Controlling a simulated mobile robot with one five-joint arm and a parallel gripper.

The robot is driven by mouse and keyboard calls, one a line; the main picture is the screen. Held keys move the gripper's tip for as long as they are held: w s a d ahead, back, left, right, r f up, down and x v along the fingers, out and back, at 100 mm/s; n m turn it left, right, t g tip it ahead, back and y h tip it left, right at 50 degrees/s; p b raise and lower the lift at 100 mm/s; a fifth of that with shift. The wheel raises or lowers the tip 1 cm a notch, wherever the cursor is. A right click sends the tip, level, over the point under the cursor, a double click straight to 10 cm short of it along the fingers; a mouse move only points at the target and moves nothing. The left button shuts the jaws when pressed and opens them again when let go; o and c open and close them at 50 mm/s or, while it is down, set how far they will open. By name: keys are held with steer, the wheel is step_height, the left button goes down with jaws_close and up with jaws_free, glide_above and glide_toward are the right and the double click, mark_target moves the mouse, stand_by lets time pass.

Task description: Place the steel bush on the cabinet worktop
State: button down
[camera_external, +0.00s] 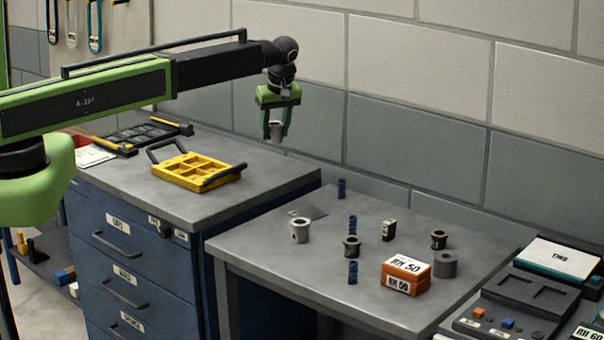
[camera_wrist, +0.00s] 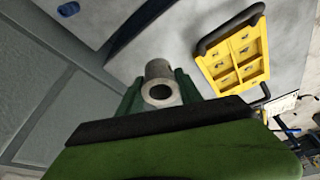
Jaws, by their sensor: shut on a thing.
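My gripper (camera_external: 276,124) is shut on a grey steel bush (camera_external: 275,131) and holds it in the air. In the external view it hangs near the right part of the cabinet worktop (camera_external: 262,178), above its surface level. In the wrist view the bush (camera_wrist: 160,88) sits between the green fingers, its round bore facing the camera. The worktop (camera_wrist: 185,30) shows grey beyond it. The blue cabinet below has several labelled drawers. Another light metal flanged bush (camera_external: 300,230) stands on the lower table to the right.
A yellow tray with black handles (camera_external: 198,171) stands on the worktop, and a black rack (camera_external: 135,135) lies behind it. The lower table (camera_external: 290,262) holds several bushes, blue pieces and an orange-and-white box (camera_external: 406,275). The worktop right of the tray is clear. A block wall (camera_external: 410,150) stands behind.

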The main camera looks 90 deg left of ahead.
steer(key=s+a, duration=0.2)
steer(key=b, duration=0.7)
glide_above(251, 161)
steer(key=d, duration=0.1)
steer(key=shift+n, duration=0.3)
steer(key=f, duration=0.4)
steer(key=w+f, duration=0.1)
steer(key=f, duration=0.1)
steer(key=shift+d+f, duration=0.15)
steer(key=shift+f, duration=0.25)
steer(key=shift+s+a, duration=0.2)
step_height(251, 161, down, 4)
steer(key=b, duration=0.4)
steer(key=shift+f, duration=0.2)
steer(key=shift+r, duration=0.25)
steer(key=shift+f, duration=0.15)
steer(key=c, duration=0.8)
jaws_free()
